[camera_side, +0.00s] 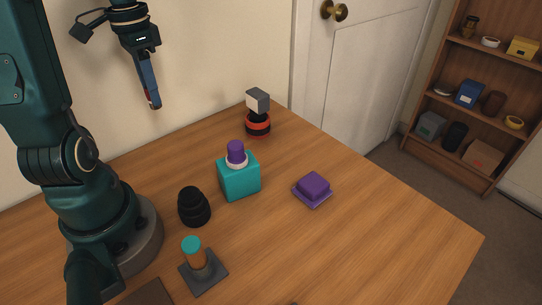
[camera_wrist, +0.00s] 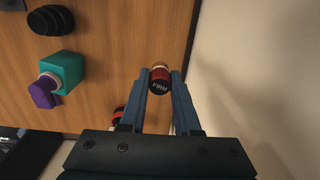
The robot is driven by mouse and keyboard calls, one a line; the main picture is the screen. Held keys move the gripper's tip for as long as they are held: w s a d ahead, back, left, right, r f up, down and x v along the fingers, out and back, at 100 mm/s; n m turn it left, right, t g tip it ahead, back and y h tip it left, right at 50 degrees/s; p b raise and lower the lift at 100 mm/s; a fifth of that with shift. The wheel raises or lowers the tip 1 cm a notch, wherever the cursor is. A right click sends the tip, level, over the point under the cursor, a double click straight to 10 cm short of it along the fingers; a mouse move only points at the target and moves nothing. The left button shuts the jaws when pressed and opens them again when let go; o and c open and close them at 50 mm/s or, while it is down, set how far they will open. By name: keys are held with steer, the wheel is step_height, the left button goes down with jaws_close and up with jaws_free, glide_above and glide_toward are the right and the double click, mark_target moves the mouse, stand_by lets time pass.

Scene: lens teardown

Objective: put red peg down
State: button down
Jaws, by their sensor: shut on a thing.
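The red peg (camera_wrist: 160,80) is held between the two fingertips of my gripper (camera_wrist: 161,74) in the wrist view. Its near end is dark with pale marks, with red around it and a tan part beyond. In the side view my gripper (camera_side: 153,104) is high at the upper left, pointing down, well above the table. Only a small bit of red shows there between the fingers. The peg touches nothing but the fingers.
On the wooden table (camera_side: 370,235) stand a teal block (camera_side: 239,182) with a purple-topped piece, a black stepped piece (camera_side: 194,207), a teal-topped post (camera_side: 192,245) on a grey plate, a purple block (camera_side: 314,185) and a red-and-black round piece (camera_side: 258,124). The table's right part is clear.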

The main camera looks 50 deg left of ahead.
steer(key=w+d+m, duration=0.8)
steer(key=w+d, duration=0.2)
steer(key=d, duration=0.3)
steer(key=s+d+f+m, duration=0.1)
steer(key=d+f+m, duration=0.1)
steer(key=d, duration=0.7)
steer(key=s+d+f+m, duration=0.1)
steer(key=d+f+m, duration=0.1)
steer(key=d, duration=0.7)
steer(key=s+d+f+m, duration=0.2)
steer(key=d+f, duration=0.1)
steer(key=d, duration=0.6)
steer(key=shift+d+f, duration=0.1)
steer(key=shift+s+d+f, duration=0.1)
steer(key=shift+d+f, duration=0.05)
steer(key=shift+f, duration=1.95)
steer(key=shift+f, duration=0.1)
steer(key=c, duration=0.6)
jaws_free()
